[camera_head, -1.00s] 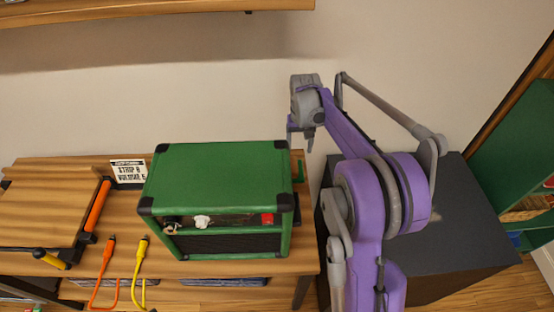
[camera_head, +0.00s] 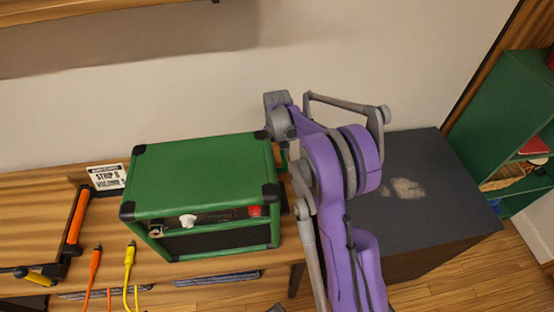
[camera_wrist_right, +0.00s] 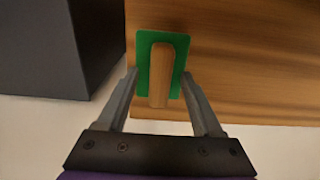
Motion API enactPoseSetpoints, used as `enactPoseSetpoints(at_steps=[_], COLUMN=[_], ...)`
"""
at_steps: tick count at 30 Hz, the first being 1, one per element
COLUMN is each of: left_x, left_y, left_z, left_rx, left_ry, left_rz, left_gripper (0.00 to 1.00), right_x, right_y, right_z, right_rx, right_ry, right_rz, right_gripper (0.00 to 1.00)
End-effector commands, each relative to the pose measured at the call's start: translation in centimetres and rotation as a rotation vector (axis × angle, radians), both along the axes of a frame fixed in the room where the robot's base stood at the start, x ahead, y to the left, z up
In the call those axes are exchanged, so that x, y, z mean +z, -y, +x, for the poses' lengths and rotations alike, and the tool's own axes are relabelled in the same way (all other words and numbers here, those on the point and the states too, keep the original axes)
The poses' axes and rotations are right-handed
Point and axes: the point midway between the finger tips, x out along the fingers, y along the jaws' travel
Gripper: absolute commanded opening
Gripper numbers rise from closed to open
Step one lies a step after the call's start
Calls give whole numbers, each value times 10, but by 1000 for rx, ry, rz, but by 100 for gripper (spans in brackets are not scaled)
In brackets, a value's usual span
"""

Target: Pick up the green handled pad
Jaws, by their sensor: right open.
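The green pad (camera_wrist_right: 177,68) with a wooden handle (camera_wrist_right: 160,75) lies on the wooden table top near its edge in the right wrist view. My right gripper (camera_wrist_right: 160,84) is open, with one finger on each side of the handle and pad. The handle is not gripped, and I cannot tell the exact height of the fingers. In the head view my right wrist is behind the right rear corner of the green amp (camera_head: 205,175), and the fingers and pad are mostly hidden. My left gripper is out of view.
A dark cabinet (camera_head: 440,190) stands right of the table. A sign (camera_head: 107,178), an orange-handled tool (camera_head: 76,215), and orange (camera_head: 94,270) and yellow (camera_head: 130,262) cables are on the left. A shelf (camera_head: 90,15) overhangs the wall. The amp stands close to my right wrist.

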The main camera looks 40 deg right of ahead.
Motion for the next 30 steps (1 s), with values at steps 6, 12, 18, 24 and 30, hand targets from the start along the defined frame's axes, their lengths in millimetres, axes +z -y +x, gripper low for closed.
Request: enactPoseSetpoints(at_steps=[6,12,18,24,30], left_x=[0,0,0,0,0], left_y=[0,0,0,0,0], left_z=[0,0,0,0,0], left_rx=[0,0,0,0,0], left_ry=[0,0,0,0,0], left_rz=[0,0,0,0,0], left_gripper=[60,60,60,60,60], right_x=[-8,-7,-7,-7,-7], right_y=[0,0,0,0,0], right_z=[0,0,0,0,0], right_rx=[0,0,0,0,0], right_ry=[0,0,0,0,0], right_rz=[0,0,0,0,0], right_gripper=[68,51,15,0,0])
